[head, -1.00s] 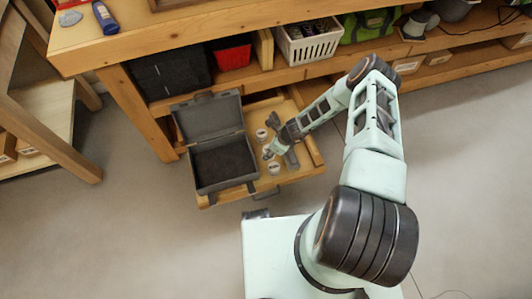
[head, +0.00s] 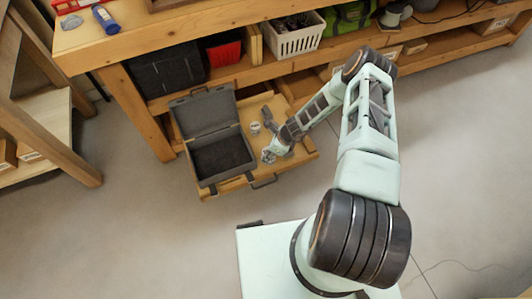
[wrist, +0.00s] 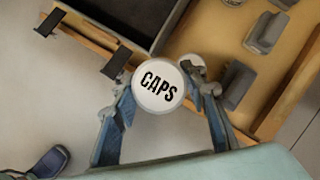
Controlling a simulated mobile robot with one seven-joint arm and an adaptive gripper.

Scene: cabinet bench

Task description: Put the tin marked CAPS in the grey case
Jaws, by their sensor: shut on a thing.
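The tin marked CAPS (wrist: 158,87) has a round white lid with black letters. My gripper (wrist: 166,92) is shut on it, one finger on either side. In the head view my gripper (head: 270,154) is over the pulled-out drawer, just right of the grey case; the tin is hard to make out there. The grey case (head: 223,158) stands open in the drawer, lid tilted back, its dark inside looking empty. The edge of the case (wrist: 158,40) shows at the top of the wrist view, beyond the tin.
Another white-topped tin (head: 255,127) stands in the drawer behind my gripper. In the wrist view a tin (wrist: 193,66) is partly hidden behind my right finger. Grey blocks (wrist: 236,86) lie to the right. The wooden bench (head: 190,45) overhangs the drawer.

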